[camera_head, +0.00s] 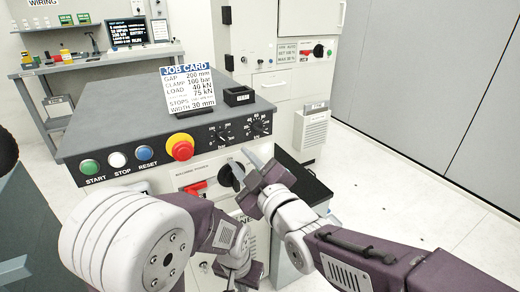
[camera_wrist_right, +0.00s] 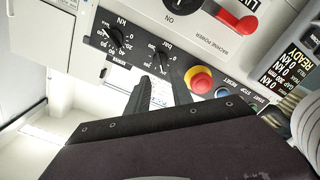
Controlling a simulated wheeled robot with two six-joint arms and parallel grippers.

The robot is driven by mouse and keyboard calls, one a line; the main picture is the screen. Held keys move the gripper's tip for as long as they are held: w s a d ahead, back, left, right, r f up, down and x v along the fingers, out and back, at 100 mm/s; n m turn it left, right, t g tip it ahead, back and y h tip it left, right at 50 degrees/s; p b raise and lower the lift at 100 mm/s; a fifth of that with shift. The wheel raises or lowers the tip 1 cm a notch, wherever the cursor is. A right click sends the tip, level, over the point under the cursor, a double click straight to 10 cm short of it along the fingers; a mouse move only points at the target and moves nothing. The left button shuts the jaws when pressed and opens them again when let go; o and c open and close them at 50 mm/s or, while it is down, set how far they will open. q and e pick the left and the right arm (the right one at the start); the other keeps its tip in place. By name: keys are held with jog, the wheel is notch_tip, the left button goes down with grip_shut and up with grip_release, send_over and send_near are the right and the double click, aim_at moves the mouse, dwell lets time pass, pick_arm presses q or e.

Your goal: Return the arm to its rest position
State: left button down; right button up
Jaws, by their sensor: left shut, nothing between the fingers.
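My left arm enters at the lower left of the head view, with a large white joint (camera_head: 125,240) and a purple link. It bends down, and my left gripper (camera_head: 238,278) is low in the picture, shut and empty, partly hidden by the arm. My right arm (camera_head: 375,262) reaches in from the lower right. My right gripper (camera_head: 248,165) is in front of the console's front panel, near the black power knob (camera_head: 228,178). Its dark fingers (camera_wrist_right: 152,95) also show in the right wrist view, before the panel; their gap is unclear. I see nothing held in it.
A red switch handle (camera_head: 195,188) is close to the right gripper. Open floor (camera_head: 400,190) lies to the right.

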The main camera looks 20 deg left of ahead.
jog(key=w+d+f+m+t+h, duration=0.2)
jog(key=w+d+h, duration=0.1)
jog(key=w+d, duration=0.4)
jog(key=w+d+f+m+t+h, duration=0.1)
jog(key=w+d+m+t+h, duration=0.2)
jog(key=d, duration=0.7)
jog(key=w+d+f+m+g+h, duration=0.2)
jog(key=d+f+m+g+h, duration=0.25)
jog(key=d+f, duration=0.65)
jog(key=s+d+f+m+g+h, duration=0.3)
jog(key=s+d+f, duration=0.4)
jog(key=d+f, duration=0.2)
jog(key=s+d+f+m+g, duration=0.15)
jog(key=s+f+g, duration=0.25)
jog(key=s, duration=0.4)
jog(key=s+d+f+m+g, duration=0.1)
jog(key=s+f+m+g, duration=0.25)
jog(key=s, duration=0.45)
notch_tip(320, 180, up, 26)
jog(key=p, duration=2.7)
jog(key=shift+s+m, duration=0.3)
jog(key=shift+m, duration=0.05)
